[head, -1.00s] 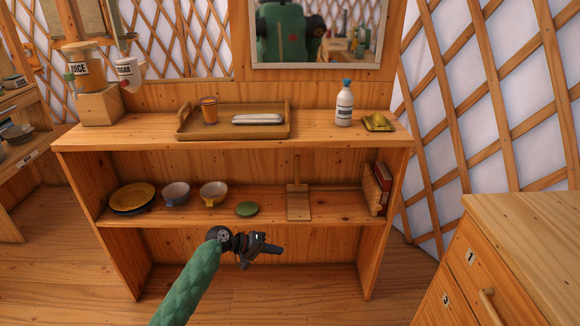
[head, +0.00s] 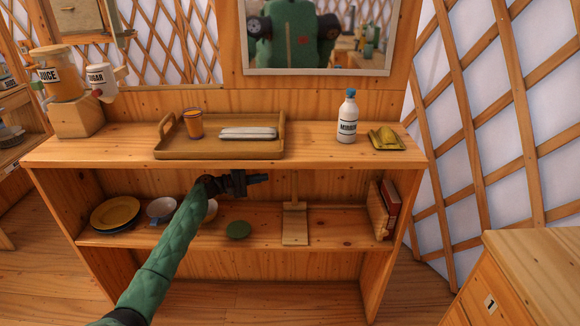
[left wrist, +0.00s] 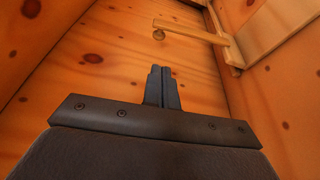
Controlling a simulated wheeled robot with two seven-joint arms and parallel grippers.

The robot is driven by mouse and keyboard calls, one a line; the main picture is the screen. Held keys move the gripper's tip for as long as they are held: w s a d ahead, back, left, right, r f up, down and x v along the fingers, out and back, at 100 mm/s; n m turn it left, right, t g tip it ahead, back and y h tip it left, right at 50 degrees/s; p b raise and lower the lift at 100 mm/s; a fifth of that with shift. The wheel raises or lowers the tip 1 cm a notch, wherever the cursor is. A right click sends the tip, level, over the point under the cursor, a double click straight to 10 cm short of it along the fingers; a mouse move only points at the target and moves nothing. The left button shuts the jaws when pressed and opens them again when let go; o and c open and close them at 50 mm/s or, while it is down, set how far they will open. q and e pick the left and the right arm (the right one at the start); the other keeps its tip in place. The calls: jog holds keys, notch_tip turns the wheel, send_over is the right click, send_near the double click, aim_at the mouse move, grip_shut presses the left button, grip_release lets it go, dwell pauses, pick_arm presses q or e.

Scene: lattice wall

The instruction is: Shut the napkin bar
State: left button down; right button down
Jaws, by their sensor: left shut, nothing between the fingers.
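A wooden holder (head: 295,224) stands on the middle shelf, a flat board with a thin upright piece behind it; I take it for the napkin holder. In the left wrist view a light wooden bar (left wrist: 190,32) with a small round knob at its end sticks out from the holder's frame (left wrist: 236,62). I see no napkins in it. My left gripper (head: 262,179) is shut and empty, in front of the shelf opening, left of the holder and pointing right. In the left wrist view its fingertips (left wrist: 160,70) are together, apart from the bar. My right gripper is not in view.
The cabinet top (head: 315,148) is above the gripper and carries a tray (head: 170,152), a bottle (head: 347,120) and a yellow item on a dish (head: 387,137). Drawers (head: 540,265) stand at right.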

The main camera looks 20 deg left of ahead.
aim_at(287, 173)
pick_arm(q)
jog(key=p+x, duration=0.1)
jog(key=x, duration=0.8)
jog(key=shift+w+r, duration=0.2)
jog(key=shift+w, duration=0.1)
jog(key=shift+w+d, duration=0.25)
jog(key=shift+d, duration=0.1)
jog(key=shift+f, duration=0.1)
